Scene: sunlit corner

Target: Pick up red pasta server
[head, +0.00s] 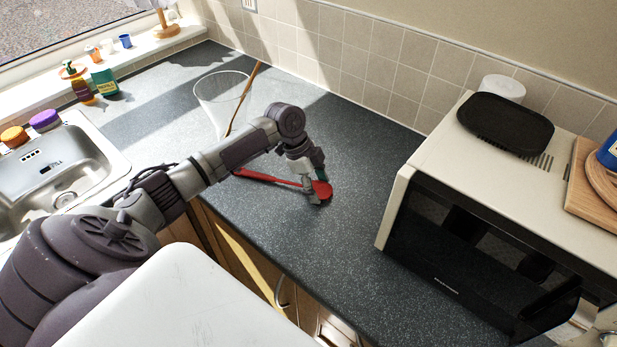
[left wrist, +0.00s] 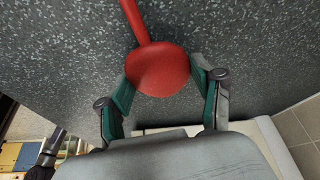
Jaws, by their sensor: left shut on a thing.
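The red pasta server (head: 267,178) lies on the dark speckled worktop, its handle pointing left and its round head (head: 322,189) to the right. My left gripper (head: 313,192) is down at the head. In the left wrist view the rounded red head (left wrist: 157,69) sits between the two green-padded fingers of my left gripper (left wrist: 158,92), which are shut on its sides. The handle runs away toward the top of that view. Whether the server is lifted off the worktop, I cannot tell. My right gripper is not in view.
A white microwave (head: 450,235) with a black tray (head: 505,123) on top stands to the right. A clear glass vessel (head: 212,88) with a wooden utensil stands behind my left arm. A metal sink (head: 60,175) is at the left. The worktop (head: 365,140) before the tiled wall is clear.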

